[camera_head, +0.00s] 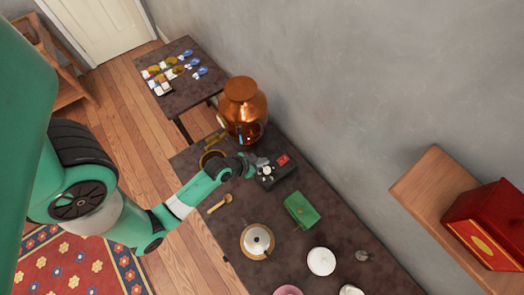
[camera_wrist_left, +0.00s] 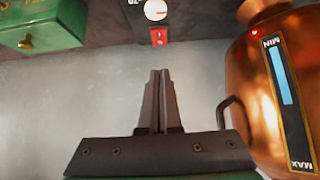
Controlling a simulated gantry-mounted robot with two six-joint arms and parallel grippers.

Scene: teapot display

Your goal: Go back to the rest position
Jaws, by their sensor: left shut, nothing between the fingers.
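My left gripper (camera_head: 262,163) reaches in over the dark table (camera_head: 285,245), between the copper urn (camera_head: 241,92) and a black box (camera_head: 280,172) with a dial and a red switch. In the left wrist view its two fingers (camera_wrist_left: 159,75) are shut together with nothing between them. There the fingertips point toward the red switch (camera_wrist_left: 158,36) and appear apart from it. The copper urn (camera_wrist_left: 245,80) stands close on the right in that view, its level gauge showing. My right gripper is in neither view.
A green box (camera_head: 302,210), a white teapot (camera_head: 257,238), a white plate (camera_head: 321,261) and a wooden spoon (camera_head: 219,204) are on the table. A red box (camera_head: 490,222) sits on a wooden shelf (camera_head: 432,190) at the right. A smaller table (camera_head: 190,108) stands behind.

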